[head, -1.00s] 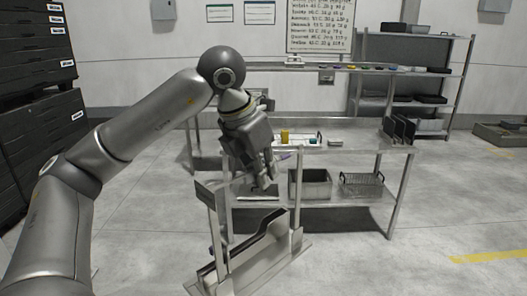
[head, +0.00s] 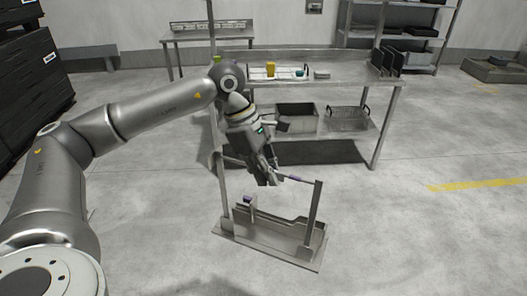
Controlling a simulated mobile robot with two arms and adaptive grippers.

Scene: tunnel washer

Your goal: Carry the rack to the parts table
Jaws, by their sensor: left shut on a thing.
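The rack (head: 314,222) is a grey metal frame with a flat base, two end posts, a low trough and a top bar with a purple grip. It hangs upright below my left gripper (head: 265,178), which is shut on its top bar; the fingers hide part of the bar. I cannot tell whether the base clears the floor. A steel table (head: 345,90) with a lower shelf stands behind the rack, and a second steel table (head: 190,37) stands farther back; I cannot tell which is the parts table. My right gripper is out of view.
The nearer table carries a white tray (head: 262,78) with a yellow item (head: 270,69) and dark upright dividers (head: 388,60). A bin (head: 297,122) and a wire basket (head: 347,121) sit on its lower shelf. Dark drawers stand at left. Open floor surrounds the rack.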

